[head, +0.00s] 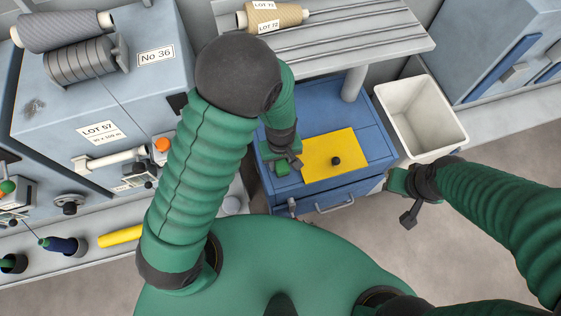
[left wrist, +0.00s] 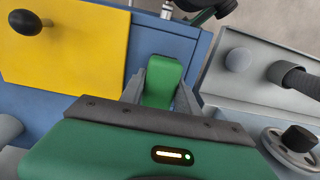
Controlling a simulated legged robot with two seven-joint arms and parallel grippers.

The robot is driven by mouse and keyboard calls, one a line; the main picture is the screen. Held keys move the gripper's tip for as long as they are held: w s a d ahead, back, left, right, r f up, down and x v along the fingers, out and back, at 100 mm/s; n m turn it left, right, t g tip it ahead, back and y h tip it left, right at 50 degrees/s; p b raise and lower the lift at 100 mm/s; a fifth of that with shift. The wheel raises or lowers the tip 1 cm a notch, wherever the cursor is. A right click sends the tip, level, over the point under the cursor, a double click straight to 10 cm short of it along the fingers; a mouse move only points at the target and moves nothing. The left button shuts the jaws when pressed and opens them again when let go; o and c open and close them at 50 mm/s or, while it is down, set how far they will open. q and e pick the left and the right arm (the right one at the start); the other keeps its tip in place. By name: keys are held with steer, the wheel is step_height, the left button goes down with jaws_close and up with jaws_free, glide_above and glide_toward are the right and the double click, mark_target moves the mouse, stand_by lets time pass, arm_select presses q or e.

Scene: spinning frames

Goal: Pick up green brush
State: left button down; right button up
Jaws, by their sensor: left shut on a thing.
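The green brush (left wrist: 162,82) shows as a small green block between the two grey fingers of my left gripper (left wrist: 160,88) in the left wrist view. The fingers touch it on both sides. In the head view my left gripper (head: 288,163) is low over the left part of the blue cabinet top, and a bit of the green brush (head: 283,169) shows by its fingers. The brush's underside is hidden, so I cannot tell whether it touches the cabinet. My right gripper (head: 407,205) hangs near the white bin, and its jaw gap is unclear.
A yellow plate (head: 318,165) with a black knob (head: 336,161) lies on the blue cabinet (head: 357,131), right of my left gripper. The white bin (head: 457,137) stands to the right. Grey machines with spools stand at left, and a slatted shelf (head: 345,40) is behind.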

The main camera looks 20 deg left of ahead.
mark_target(280, 163)
arm_select(q)
steer(key=shift+r, duration=0.5)
steer(key=r, duration=0.1)
steer(key=r+p, duration=0.1)
steer(key=shift+s+r+p, duration=0.3)
steer(key=shift+s+r, duration=0.1)
steer(key=s, duration=0.4)
steer(key=s+a, duration=0.1)
steer(key=s, duration=0.1)
steer(key=shift+r, duration=0.25)
steer(key=shift+s+a+r+p, duration=0.1)
steer(key=shift+s+r+p, duration=0.15)
steer(key=shift+s+p, duration=0.25)
steer(key=shift+s+r+p, duration=0.2)
steer(key=shift+s+p, duration=0.2)
steer(key=shift+p, duration=0.05)
steer(key=s+p, duration=0.7)
steer(key=p, duration=0.5)
steer(key=shift+s+a, duration=0.15)
steer(key=shift+a, duration=0.3)
steer(key=shift+f, duration=0.1)
